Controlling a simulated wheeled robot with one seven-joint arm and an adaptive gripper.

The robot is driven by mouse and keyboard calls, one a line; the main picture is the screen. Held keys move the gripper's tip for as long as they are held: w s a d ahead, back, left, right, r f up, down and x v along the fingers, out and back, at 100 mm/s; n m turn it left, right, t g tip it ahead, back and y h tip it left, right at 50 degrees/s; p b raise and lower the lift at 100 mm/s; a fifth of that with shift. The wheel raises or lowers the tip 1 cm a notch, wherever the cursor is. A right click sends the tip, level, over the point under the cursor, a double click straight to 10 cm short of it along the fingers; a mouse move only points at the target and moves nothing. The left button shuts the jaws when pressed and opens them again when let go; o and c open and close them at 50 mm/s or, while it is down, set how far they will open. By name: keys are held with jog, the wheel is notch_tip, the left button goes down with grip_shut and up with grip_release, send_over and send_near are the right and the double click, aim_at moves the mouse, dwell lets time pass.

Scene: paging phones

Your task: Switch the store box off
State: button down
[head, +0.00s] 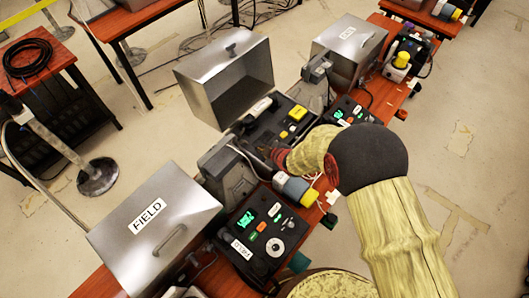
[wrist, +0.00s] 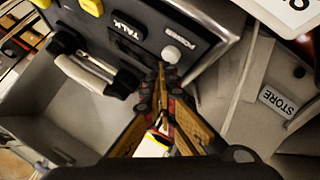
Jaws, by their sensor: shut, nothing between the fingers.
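The store box's dark panel (head: 262,133) sits in the middle of the row, beside a raised grey metal cover (head: 228,80). In the wrist view this panel (wrist: 205,15) carries a black TALK button (wrist: 128,32) and a small pale button (wrist: 171,54) next to a label that seems to read POWER. A STORE label (wrist: 277,103) is on a grey surface at the right. My gripper (wrist: 162,76) is shut and empty, its tips close to the pale button; I cannot tell if they touch. In the head view my gripper (head: 268,151) is over the panel's near end.
Another closed cover (head: 348,48) and a panel (head: 350,112) are farther right. A yellow-grey cylinder (head: 296,190) lies near my wrist.

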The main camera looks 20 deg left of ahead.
jog(key=shift+r+p, duration=1.8)
jog(key=shift+r, duration=1.15)
jog(key=shift+f, duration=0.1)
